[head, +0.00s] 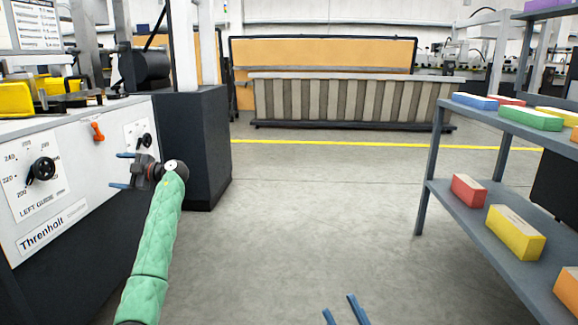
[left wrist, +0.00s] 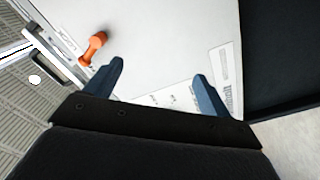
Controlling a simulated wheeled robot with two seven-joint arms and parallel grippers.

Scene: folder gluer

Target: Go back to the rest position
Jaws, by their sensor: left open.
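My left gripper (head: 122,170) is at the end of the green-sleeved arm, close in front of the white machine panel at the left. Its two blue fingers are apart and nothing is between them. In the left wrist view the open fingers (left wrist: 160,85) face the white panel, with an orange lever (left wrist: 93,48) beside the left finger. The orange lever also shows in the head view (head: 97,131), up and left of the gripper. My right gripper (head: 346,312) shows only as two blue fingertips at the bottom edge, spaced apart with nothing seen between them.
The machine panel (head: 75,190) carries a black dial (head: 42,170) and a smaller knob (head: 145,141). A shelf rack (head: 432,170) with coloured boxes stands at the right. A pleated grey stack (head: 350,102) lies at the back. The middle floor (head: 300,200) is clear.

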